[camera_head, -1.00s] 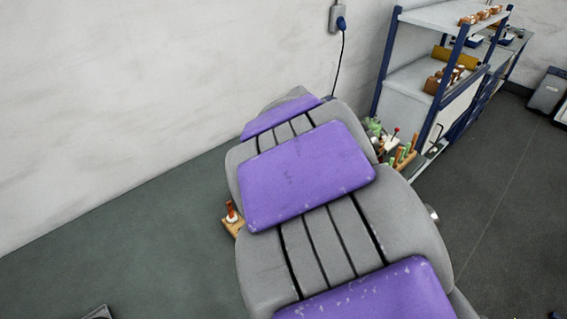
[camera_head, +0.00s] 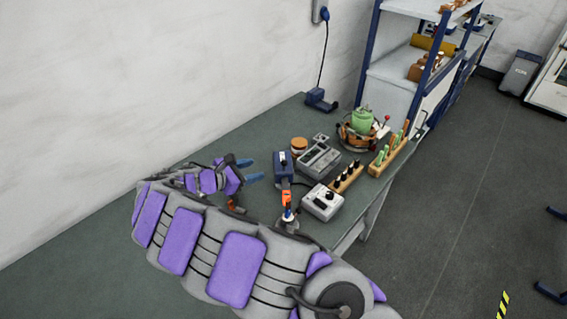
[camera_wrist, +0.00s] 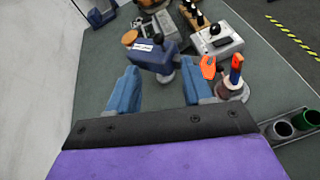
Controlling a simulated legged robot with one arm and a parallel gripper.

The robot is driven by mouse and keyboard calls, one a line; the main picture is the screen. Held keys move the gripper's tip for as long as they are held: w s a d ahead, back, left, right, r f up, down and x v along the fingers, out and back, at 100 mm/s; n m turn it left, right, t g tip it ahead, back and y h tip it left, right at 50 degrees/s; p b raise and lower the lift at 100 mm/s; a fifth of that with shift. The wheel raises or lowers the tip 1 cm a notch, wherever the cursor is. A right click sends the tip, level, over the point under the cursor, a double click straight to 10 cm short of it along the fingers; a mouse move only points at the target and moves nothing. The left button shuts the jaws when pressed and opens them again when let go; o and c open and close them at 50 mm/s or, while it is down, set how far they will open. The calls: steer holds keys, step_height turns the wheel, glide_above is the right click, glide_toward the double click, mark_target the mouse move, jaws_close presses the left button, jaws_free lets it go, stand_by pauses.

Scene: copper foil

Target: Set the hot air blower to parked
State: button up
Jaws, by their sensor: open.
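A blue device with a white label and a dark knob stands on the bench; it looks like the hot air blower (camera_head: 284,164), though I cannot read its label. It also shows in the wrist view (camera_wrist: 153,56), just beyond my fingertips, with a grey part below it. My gripper (camera_head: 252,169) is open and empty, left of the device in the head view. In the wrist view its two blue fingers (camera_wrist: 161,84) point toward the device, and I see no clear contact. An orange piece (camera_wrist: 208,68) lies beside the right finger. The blower's setting is not clear.
A red-and-blue-handled tool (camera_wrist: 236,72) stands on a round base right of the fingers. A white box with a dark knob (camera_head: 323,202), a grey unit (camera_head: 318,160) and wooden racks (camera_head: 388,155) crowd the right. The bench (camera_head: 120,220) is clear at left.

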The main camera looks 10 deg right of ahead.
mark_target(287, 168)
steer(key=b+x, duration=0.1)
steer(key=x, duration=0.4)
steer(key=b+x, duration=0.1)
steer(key=x, duration=0.5)
steer(key=b+x, duration=0.1)
steer(key=x, duration=0.5)
steer(key=shift+w+a+f+b, duration=0.1)
steer(key=shift+w+f+b, duration=0.25)
steer(key=shift+f, duration=0.1)
steer(key=shift+a, duration=0.1)
steer(key=shift+a, duration=0.1)
steer(key=shift+c, duration=0.2)
steer(key=shift+d, duration=0.2)
steer(key=c, duration=0.4)
jaws_close()
steer(key=shift+n, duration=0.3)
